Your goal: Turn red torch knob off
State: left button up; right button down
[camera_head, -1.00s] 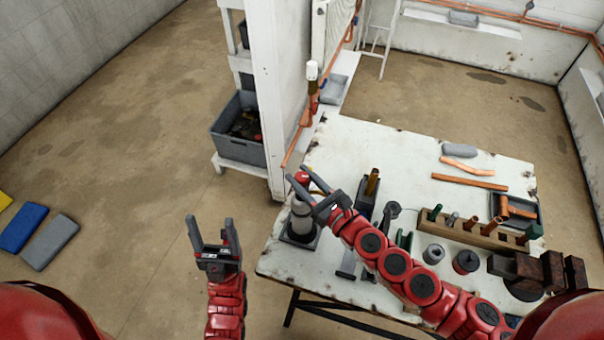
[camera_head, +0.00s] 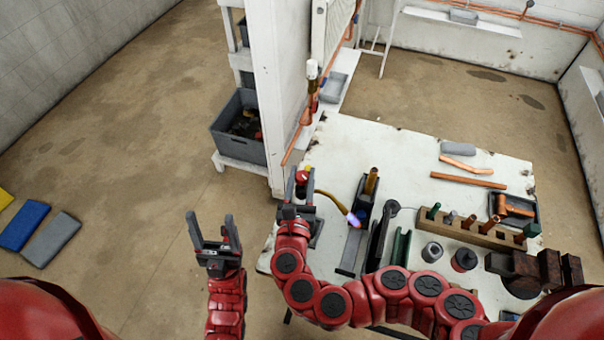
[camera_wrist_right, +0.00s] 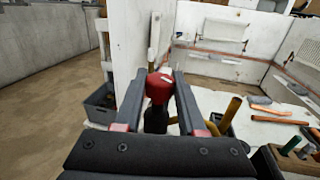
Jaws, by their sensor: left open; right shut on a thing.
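The red torch knob (camera_head: 302,176) tops the torch at the left side of the white workbench. It also shows in the right wrist view (camera_wrist_right: 158,87), between the two fingers. My right gripper (camera_head: 300,180) is shut on the knob, with one finger on each side. The torch's curved brass tube (camera_head: 330,198) runs right from the knob, and a blue-purple flame (camera_head: 353,218) shows at its tip. The torch body is mostly hidden behind my right gripper and arm. My left gripper (camera_head: 210,226) is open and empty, over the floor left of the bench.
The workbench (camera_head: 385,150) holds an upright copper pipe in a stand (camera_head: 371,182) beside the flame, a wooden rack (camera_head: 465,228), small cans (camera_head: 432,252) and loose copper pipes (camera_head: 468,180). A white wall end stands behind, with a grey crate (camera_head: 238,130) left of it.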

jog(key=shift+r+m+g+h+p, duration=0.2)
jog(key=shift+m+h+p, duration=0.6)
jog(key=shift+p, duration=0.95)
jog(key=shift+r+m+g+h+p, duration=0.15)
jog(key=shift+m+h+p, duration=0.25)
jog(key=shift+h+p, duration=1)
jog(key=shift+f+p, duration=0.1)
jog(key=shift+p, duration=0.9)
jog(key=shift+f+m+g+h+p, duration=0.3)
jog(key=shift+m+g+p, duration=0.1)
jog(key=shift+p, duration=0.15)
jog(key=shift+c, duration=2.4)
grip_release()
jog(key=shift+w, duration=0.1)
